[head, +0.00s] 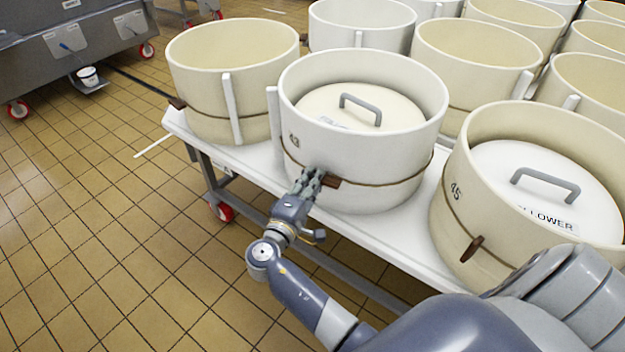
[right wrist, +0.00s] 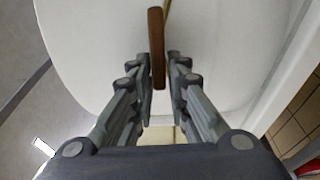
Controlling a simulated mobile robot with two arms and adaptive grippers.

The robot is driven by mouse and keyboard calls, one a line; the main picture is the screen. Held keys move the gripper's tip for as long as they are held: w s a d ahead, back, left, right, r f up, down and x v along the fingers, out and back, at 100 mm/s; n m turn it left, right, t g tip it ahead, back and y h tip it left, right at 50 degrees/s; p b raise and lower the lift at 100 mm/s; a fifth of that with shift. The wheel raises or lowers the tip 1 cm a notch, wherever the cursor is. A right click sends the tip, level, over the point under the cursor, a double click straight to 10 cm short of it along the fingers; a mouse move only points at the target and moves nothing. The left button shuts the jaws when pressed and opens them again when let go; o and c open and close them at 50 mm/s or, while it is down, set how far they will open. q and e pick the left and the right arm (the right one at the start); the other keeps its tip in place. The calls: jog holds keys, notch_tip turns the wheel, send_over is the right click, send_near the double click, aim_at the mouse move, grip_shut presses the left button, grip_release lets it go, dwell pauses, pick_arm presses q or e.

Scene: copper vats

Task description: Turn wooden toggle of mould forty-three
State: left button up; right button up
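Mould forty-three (head: 375,180) is the pale round mould at the table's front edge, marked 43, with a lid with a grey handle inside. A brown cord runs round it. Its wooden toggle (head: 331,182) sits on the cord at the front, partly hidden by my right gripper (head: 314,179). In the right wrist view the toggle (right wrist: 157,45) stands upright in the picture, between the fingertips of my right gripper (right wrist: 161,62). The fingers are close on either side, with narrow gaps showing; I see no clear contact. My left gripper is out of view.
Mould 45 (head: 455,225), with its own toggle (head: 472,248) and lid (head: 540,185), stands to the right. An open mould (head: 205,118) stands to the left, more behind. A white upright strip (head: 274,125) is close left of mould forty-three. The tiled floor (head: 110,230) at left is clear.

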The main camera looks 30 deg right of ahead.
jog(key=shift+o, duration=0.5)
jog(key=v, duration=0.7)
jog(key=shift+a, duration=0.25)
jog(key=shift+s, duration=0.15)
